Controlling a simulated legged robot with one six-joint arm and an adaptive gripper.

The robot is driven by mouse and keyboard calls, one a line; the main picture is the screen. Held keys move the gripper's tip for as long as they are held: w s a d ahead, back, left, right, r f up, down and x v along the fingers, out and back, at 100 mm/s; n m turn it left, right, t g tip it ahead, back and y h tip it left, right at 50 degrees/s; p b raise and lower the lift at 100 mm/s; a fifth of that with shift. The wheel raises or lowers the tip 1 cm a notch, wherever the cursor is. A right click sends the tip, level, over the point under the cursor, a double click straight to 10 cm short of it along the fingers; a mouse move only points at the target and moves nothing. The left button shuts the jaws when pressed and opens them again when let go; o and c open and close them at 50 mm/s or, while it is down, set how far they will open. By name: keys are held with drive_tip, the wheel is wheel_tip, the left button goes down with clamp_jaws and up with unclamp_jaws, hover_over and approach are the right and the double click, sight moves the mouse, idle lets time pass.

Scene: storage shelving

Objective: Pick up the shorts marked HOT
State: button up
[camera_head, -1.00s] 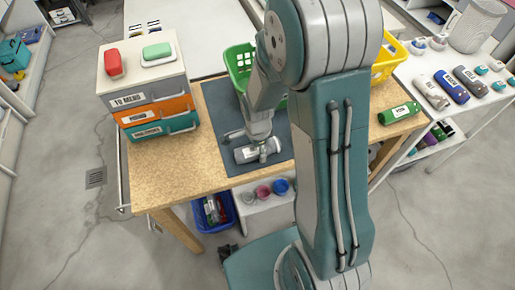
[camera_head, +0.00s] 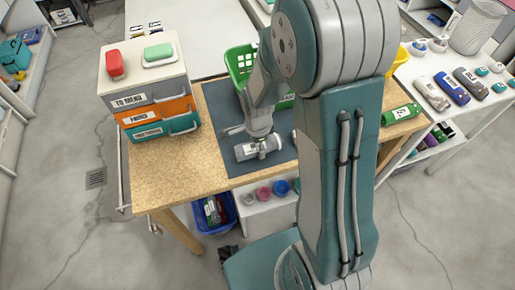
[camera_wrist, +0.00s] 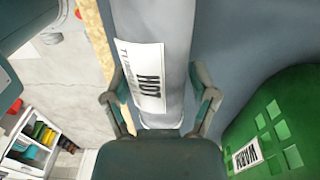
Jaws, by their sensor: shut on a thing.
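The shorts marked HOT are a grey roll with a white label (camera_wrist: 165,25); the label reads HOT in the wrist view. In the head view the roll (camera_head: 247,152) is at the dark mat (camera_head: 222,105) on the wooden table. My gripper (camera_head: 263,148) comes down from above onto the roll's right part. In the wrist view my gripper (camera_wrist: 158,97) has one finger on each side of the roll and is shut on it. I cannot tell whether the roll touches the mat.
A green basket (camera_head: 238,62) stands behind the mat; its label reads WARM in the wrist view (camera_wrist: 285,115). A drawer unit (camera_head: 148,100) stands at the table's left. A green roll (camera_head: 402,114) lies at the right. A blue bin (camera_head: 203,222) is below the table.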

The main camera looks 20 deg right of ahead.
drive_tip(key=s+d+r, duration=0.2)
drive_tip(key=s+r, duration=0.3)
drive_tip(key=s, duration=0.1)
drive_tip(key=s+d+r, duration=0.3)
drive_tip(key=s+r, duration=0.3)
drive_tip(key=s, duration=0.1)
drive_tip(key=shift+d, duration=0.25)
